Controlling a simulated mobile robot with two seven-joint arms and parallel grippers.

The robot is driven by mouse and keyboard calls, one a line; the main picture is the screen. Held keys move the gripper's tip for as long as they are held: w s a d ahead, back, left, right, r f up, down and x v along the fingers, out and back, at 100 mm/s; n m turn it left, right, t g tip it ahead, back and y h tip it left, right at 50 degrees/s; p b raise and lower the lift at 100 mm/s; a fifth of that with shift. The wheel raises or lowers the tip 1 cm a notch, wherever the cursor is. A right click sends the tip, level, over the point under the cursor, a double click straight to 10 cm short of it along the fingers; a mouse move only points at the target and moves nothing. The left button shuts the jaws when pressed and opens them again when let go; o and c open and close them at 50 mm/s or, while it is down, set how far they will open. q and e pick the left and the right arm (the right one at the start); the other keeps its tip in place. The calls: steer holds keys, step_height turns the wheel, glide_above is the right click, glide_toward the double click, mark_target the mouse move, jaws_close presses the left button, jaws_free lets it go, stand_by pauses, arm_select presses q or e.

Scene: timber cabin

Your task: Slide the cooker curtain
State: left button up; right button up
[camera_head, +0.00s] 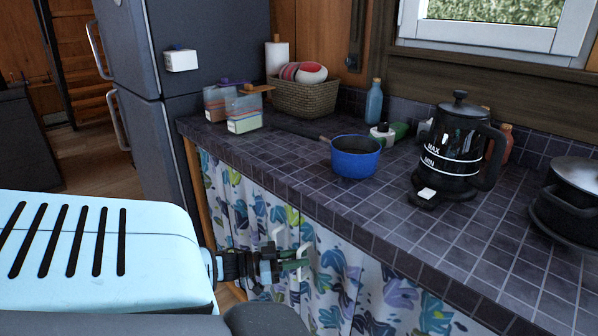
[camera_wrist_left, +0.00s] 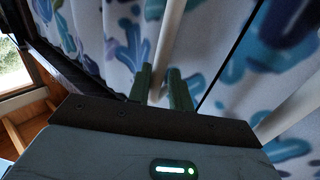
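The cooker curtain (camera_head: 345,270), white with blue, teal and purple leaf shapes, hangs under the counter's front edge. Two pale upright handles show on it, a left one (camera_head: 277,236) and a right one (camera_head: 304,262). My left gripper (camera_head: 297,264) is at the curtain beside these handles. In the left wrist view the green fingers of this gripper (camera_wrist_left: 162,88) stand close together, with a pale handle bar (camera_wrist_left: 170,40) between them and little gap on either side. The curtain (camera_wrist_left: 225,25) fills the area beyond. My right gripper is not in view.
The tiled counter (camera_head: 420,245) holds a blue pan (camera_head: 356,157), a black kettle (camera_head: 460,145), a dark pot (camera_head: 572,200), a basket (camera_head: 305,97) and clear containers (camera_head: 243,114). A grey fridge (camera_head: 215,50) stands at the counter's left end. Wooden floor shows at left.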

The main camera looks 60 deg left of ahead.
arm_select(q)
steer(key=shift+s+a, duration=0.1)
steer(key=shift+s, duration=0.05)
steer(key=v, duration=0.7)
steer(key=shift+s, duration=0.25)
stand_by(0.3)
